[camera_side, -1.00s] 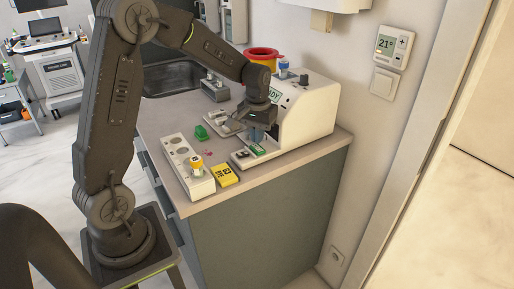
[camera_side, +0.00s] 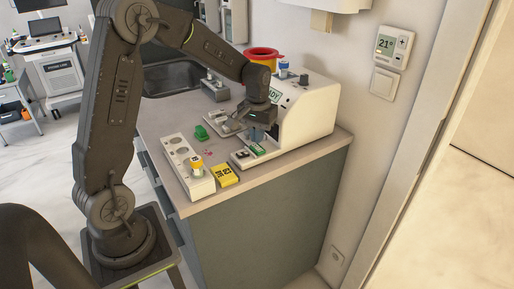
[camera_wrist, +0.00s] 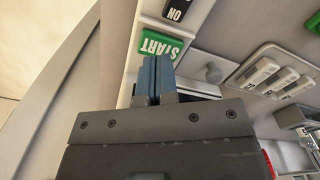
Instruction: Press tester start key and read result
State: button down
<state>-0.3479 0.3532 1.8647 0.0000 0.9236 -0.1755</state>
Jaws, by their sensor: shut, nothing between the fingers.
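The tester (camera_side: 308,108) is a white machine near the counter's right edge in the side view. Its green-lit display (camera_side: 275,92) is partly hidden by my wrist; only letters ending in "DY" show. The green START key (camera_wrist: 160,46) is on a white panel in the wrist view; it also shows in the side view (camera_side: 258,150). My gripper (camera_wrist: 155,58) is shut and empty, its blue fingertips together at the lower edge of the key. In the side view my gripper (camera_side: 257,138) points down just above the key. I cannot tell whether the tips touch it.
A white block with round wells (camera_side: 183,157) holds a yellow-labelled vial. A yellow box (camera_side: 224,175) lies beside it, near the counter's front edge. A green item (camera_side: 201,132) lies on the counter. A black ON switch (camera_wrist: 178,10) is beside the START key.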

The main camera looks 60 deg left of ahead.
aim_at(257, 149)
jog(key=shift+f, duration=1.35)
dwell(0.5)
jog(key=shift+r, duration=3.55)
jog(key=shift+s+d+r, duration=0.15)
jog(key=shift+d+r, duration=0.05)
jog(key=s+d+r+m+t, duration=0.2)
jog(key=s+d+r+m, duration=0.1)
jog(key=s+d, duration=0.4)
jog(key=s+d+r+m+t, duration=0.3)
jog(key=s+d, duration=0.4)
jog(key=s, duration=0.5)
jog(key=shift+s+r+t, duration=0.3)
jog(key=shift+r, duration=0.5)
